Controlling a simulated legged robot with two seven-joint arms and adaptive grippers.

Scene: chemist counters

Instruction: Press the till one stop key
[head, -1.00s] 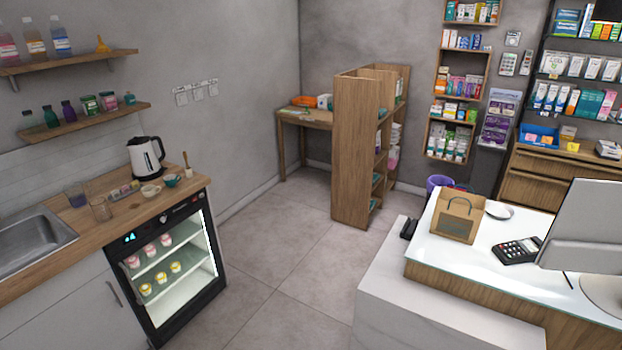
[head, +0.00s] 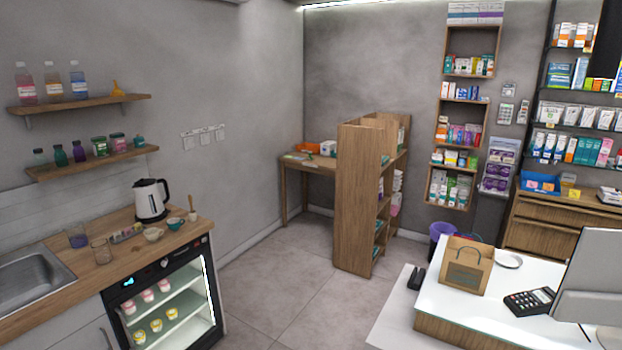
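The counter (head: 400,315) with the till stands at the lower right, with a white top and a wood-faced front. A grey monitor (head: 595,275), seen from behind and cut off by the right edge, stands on it. A dark keypad device (head: 530,301) with pale keys lies just left of the monitor. Its keys are too small to tell which is a stop key. A small black device (head: 417,278) sits at the counter's left end. Neither of my grippers is in view.
A paper bag (head: 466,266) and a white dish (head: 508,261) are on the counter. A wooden shelf unit (head: 357,200) stands mid-floor. A worktop with a kettle (head: 151,201) and a lit fridge (head: 165,305) is at left. Open floor (head: 285,275) lies between.

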